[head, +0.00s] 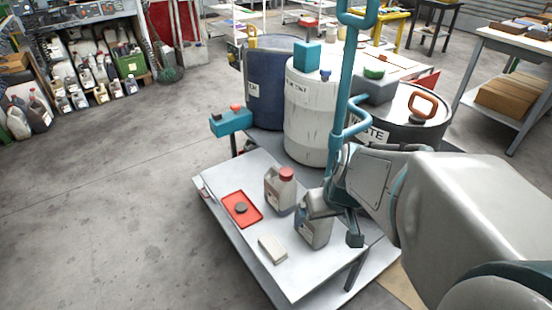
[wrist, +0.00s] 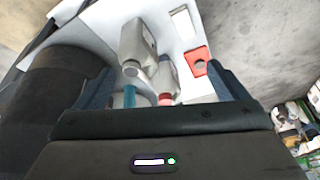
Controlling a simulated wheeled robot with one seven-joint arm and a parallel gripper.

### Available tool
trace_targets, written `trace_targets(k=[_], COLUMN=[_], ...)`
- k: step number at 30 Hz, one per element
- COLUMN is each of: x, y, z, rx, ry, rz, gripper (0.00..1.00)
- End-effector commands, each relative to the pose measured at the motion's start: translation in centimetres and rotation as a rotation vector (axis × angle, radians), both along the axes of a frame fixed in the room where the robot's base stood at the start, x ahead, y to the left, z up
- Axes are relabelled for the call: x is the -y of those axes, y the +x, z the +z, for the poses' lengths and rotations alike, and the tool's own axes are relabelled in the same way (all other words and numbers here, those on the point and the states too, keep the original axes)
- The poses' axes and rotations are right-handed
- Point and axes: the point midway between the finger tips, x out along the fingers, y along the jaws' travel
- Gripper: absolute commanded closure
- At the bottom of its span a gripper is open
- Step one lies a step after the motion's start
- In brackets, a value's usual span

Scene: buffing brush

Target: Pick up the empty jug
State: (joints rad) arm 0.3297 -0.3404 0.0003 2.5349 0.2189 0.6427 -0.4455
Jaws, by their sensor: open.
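Two grey jugs stand upright on the pale table (head: 225,195). One jug with a red cap (head: 280,190) stands behind; it also shows in the wrist view (wrist: 168,76). The nearer jug (head: 313,233) has its top partly hidden by my gripper (head: 336,213) in the head view; in the wrist view this jug (wrist: 137,42) shows a pale cap. My gripper is open, its fingers spread wide, with both jugs showing between them in the wrist view (wrist: 158,80). I see no grip on either jug. I cannot tell which jug is empty.
A red tray (head: 257,219) with a dark puck and a white block (head: 272,249) lie on the table. A blue drum (head: 268,85), a white drum (head: 308,120) and a dark drum stand behind. A teal pole (head: 346,90) rises close by my gripper. Floor at left is clear.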

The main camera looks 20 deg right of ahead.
Motion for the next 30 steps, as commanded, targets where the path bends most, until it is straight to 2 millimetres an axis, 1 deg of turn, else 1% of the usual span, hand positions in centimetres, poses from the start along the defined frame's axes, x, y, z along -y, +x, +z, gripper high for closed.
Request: trace_targets(k=[1,3,6,10,12,14,17,19,23,30], x=[0.9,2.1,3.6,5.0,5.6,5.9,6.2,6.3,6.5,7.0], y=[0.1,0.3,0.5,0.6,0.6,0.6,0.9,1.5,3.7,8.2], z=[-3.5,-5.8,-8.7,-11.2,-12.1,-12.5,-12.8,-12.8,-12.7,-12.8], rx=[0.004,0.015,0.029,0.042,0.046,0.049,0.05,0.049,0.049,0.05], ry=[-0.001,-0.006,-0.016,-0.028,-0.033,-0.038,-0.04,-0.041,-0.041,-0.039], rz=[-0.016,-0.027,-0.043,-0.058,-0.064,-0.065,-0.068,-0.069,-0.066,-0.067], gripper=[0.07,0.07,0.07,0.07,0.07,0.07,0.07,0.07,0.07,0.07])
